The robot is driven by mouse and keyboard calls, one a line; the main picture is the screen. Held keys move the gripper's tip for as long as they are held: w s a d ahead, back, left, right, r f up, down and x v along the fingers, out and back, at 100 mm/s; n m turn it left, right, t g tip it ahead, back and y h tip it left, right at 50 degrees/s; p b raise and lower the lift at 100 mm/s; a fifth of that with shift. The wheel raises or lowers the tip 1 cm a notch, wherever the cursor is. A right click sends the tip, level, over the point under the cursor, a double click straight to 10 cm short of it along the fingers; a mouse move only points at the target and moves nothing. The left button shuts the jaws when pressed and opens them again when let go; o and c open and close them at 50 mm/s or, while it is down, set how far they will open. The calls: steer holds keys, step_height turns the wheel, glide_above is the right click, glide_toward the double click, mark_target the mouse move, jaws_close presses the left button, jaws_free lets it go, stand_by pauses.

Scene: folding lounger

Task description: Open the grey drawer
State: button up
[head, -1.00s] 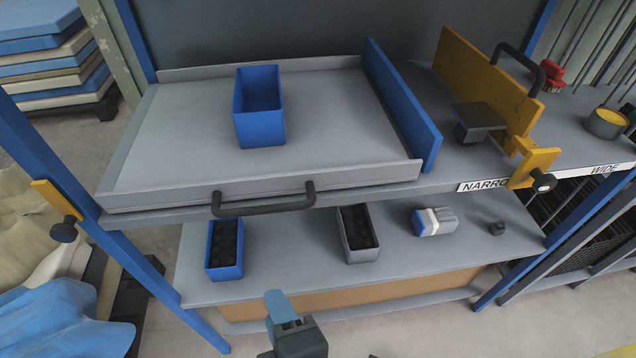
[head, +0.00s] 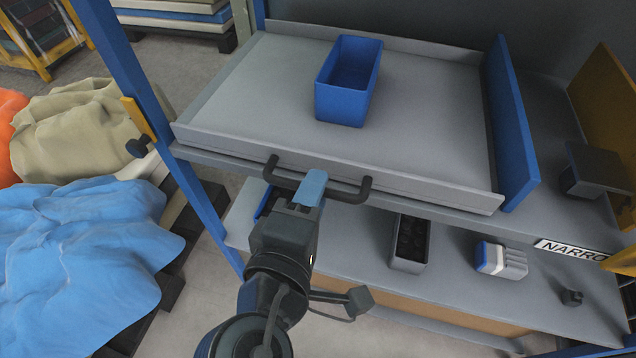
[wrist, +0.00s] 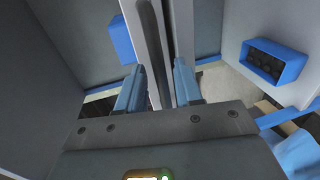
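The grey drawer (head: 410,145) is a shallow tray on the upper shelf, with a dark bar handle (head: 348,194) on its front. It appears closed. My gripper (head: 312,190) is at the handle, its blue fingertip overlapping the middle of the bar. In the wrist view my gripper (wrist: 157,88) has its two blue fingers apart, on either side of the drawer front (wrist: 179,30) and the dark handle strip (wrist: 150,25). I cannot tell whether the fingers touch the handle.
A blue bin (head: 345,100) stands in the drawer. A blue divider (head: 512,130) stands along its right side. On the lower shelf are a grey bin (head: 408,262), a white-and-grey block (head: 500,260) and a partly hidden blue bin, seen in the wrist view (wrist: 290,72). A blue post (head: 205,205) rises at left.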

steer(key=shift+x, duration=0.85)
steer(key=shift+c, duration=0.3)
jaws_close()
